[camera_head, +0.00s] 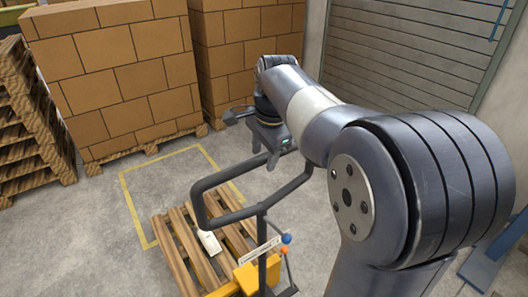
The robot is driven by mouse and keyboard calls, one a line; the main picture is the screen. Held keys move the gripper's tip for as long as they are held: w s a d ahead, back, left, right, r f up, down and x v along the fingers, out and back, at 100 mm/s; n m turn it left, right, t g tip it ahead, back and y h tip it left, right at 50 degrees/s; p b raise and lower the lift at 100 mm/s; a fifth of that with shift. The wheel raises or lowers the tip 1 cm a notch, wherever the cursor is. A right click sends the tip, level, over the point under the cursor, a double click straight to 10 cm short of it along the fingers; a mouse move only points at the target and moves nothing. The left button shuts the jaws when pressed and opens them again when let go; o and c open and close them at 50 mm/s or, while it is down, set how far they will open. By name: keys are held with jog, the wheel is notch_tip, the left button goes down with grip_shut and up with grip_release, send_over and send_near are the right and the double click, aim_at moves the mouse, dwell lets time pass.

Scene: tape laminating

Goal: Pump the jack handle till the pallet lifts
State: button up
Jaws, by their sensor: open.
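The pallet jack's dark handle loop (205,183) rises over the wooden pallet (178,254). Its stem runs down to a yellow jack body (222,291) at the bottom edge. A small lever with a blue knob and an orange knob (286,239) is on the stem beside a label plate. My gripper (265,157) is open and pointed down at the far bar of the handle loop. Its fingertips are at or just above the bar; I cannot tell whether they touch it. The pallet lies low; any gap under it is not visible. The forks are hidden.
A yellow square (140,226) is painted on the floor around the pallet's far side. Tall carton stacks (115,75) stand behind on pallets. Empty pallets (28,135) are stacked at left. A grey shutter (405,50) is at the back right. Floor at left is clear.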

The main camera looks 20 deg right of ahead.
grip_shut()
dwell(0.6)
